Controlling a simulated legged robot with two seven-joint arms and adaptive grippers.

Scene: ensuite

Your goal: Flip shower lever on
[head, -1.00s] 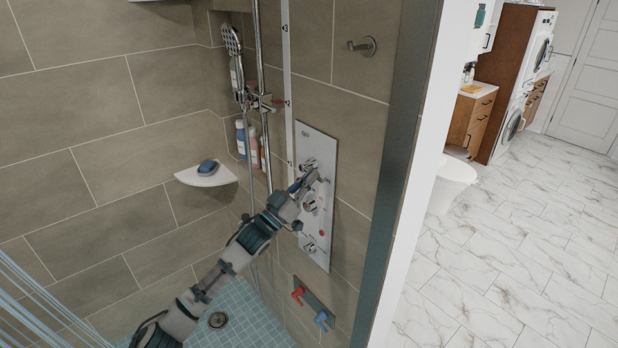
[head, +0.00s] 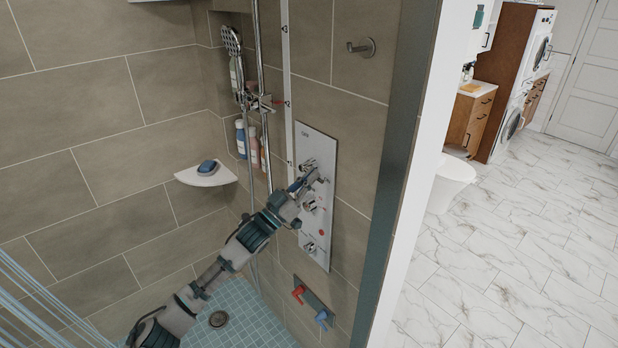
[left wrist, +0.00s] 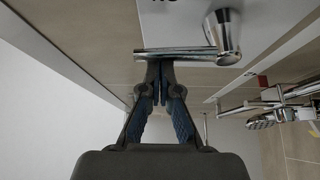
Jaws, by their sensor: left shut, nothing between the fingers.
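The steel shower panel (head: 320,150) is on the tiled wall, with several chrome controls one above the other. My left gripper (head: 314,176) is at the upper control, partly covering it. In the left wrist view, the chrome lever (left wrist: 180,54) is a flat bar running left from a round knob (left wrist: 224,36). The fingertips of my left gripper (left wrist: 166,68) are together just below the bar, very close to it; I cannot tell whether they touch. The fingers are shut with nothing between them. The middle knob (head: 309,206) and lower knob (head: 311,247) show below. My right gripper is not in view.
A hand shower (head: 232,40) hangs on a rail left of the panel. Bottles (head: 254,147) stand in a niche. A corner shelf (head: 207,176) holds blue soap. Red (head: 297,294) and blue (head: 322,318) handles are low on the wall. A wall edge (head: 400,170) stands at right.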

